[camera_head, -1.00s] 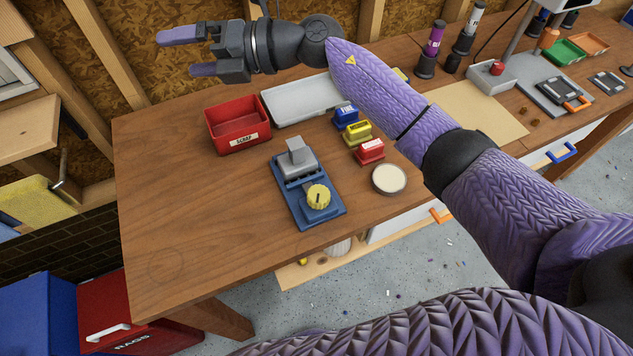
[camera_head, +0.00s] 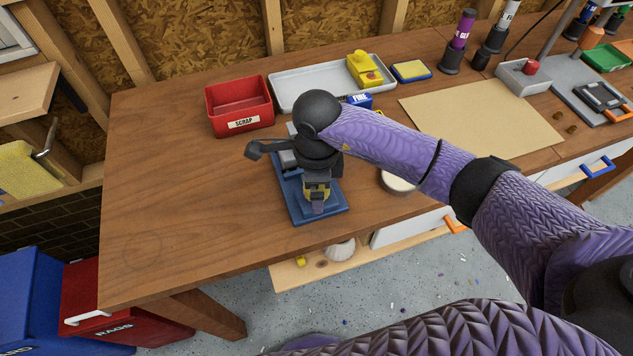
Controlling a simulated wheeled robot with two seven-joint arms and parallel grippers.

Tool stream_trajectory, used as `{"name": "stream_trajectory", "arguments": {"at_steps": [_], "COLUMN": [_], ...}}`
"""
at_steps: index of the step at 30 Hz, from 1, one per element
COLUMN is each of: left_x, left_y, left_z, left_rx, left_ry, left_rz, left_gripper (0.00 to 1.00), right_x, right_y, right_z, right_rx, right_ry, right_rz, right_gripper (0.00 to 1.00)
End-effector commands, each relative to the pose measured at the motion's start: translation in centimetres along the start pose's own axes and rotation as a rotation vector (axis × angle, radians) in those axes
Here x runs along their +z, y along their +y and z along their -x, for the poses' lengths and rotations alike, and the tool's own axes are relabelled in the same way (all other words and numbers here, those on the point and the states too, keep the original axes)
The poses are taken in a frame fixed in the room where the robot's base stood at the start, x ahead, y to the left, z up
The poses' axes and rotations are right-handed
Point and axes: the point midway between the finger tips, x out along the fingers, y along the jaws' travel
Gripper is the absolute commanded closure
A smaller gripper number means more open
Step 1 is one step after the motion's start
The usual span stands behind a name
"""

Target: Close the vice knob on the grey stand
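The vice has a blue base (camera_head: 335,205) with a grey block (camera_head: 287,160), mostly hidden behind my arm. Its yellow knob (camera_head: 309,189) is near the front end and shows only in small patches around my fingers. My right gripper (camera_head: 317,197) points down directly over the knob, with a finger in front of it. Whether the fingers touch or grip the knob cannot be told, as the gripper hides the contact. My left gripper is not in view.
A red SCRAP bin (camera_head: 240,108) and a grey tray (camera_head: 290,92) stand behind the vice. A blue block (camera_head: 358,101) and a round pale-topped tin (camera_head: 398,184) are partly hidden by my arm. The wooden bench (camera_head: 170,185) is clear to the left.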

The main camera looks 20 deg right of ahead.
Motion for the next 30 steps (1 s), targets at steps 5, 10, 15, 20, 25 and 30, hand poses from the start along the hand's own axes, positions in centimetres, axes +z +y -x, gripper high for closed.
{"name": "stream_trajectory", "arguments": {"at_steps": [5, 10, 15, 20, 25, 30], "left_x": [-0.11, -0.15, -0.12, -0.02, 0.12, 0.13], "left_y": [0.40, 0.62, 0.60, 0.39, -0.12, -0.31], "left_z": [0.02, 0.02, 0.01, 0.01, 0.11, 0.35], "left_rx": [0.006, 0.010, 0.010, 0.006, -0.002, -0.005], "left_ry": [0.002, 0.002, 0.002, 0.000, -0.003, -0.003], "left_rz": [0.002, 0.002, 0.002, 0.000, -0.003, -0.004], "left_gripper": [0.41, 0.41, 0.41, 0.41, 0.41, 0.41], "right_x": [0.02, 0.03, 0.03, 0.04, 0.03, 0.04], "right_y": [0.00, 0.00, 0.00, 0.00, -0.02, -0.02], "right_z": [0.02, 0.04, 0.05, 0.06, 0.11, 0.16], "right_rx": [0.000, 0.000, 0.000, 0.000, 0.000, 0.000], "right_ry": [-0.001, -0.001, -0.001, -0.001, -0.001, -0.001], "right_rz": [0.000, -0.001, -0.001, -0.002, -0.029, -0.114], "right_gripper": [0.00, 0.34, 0.70, 0.91, 0.91, 0.91]}}
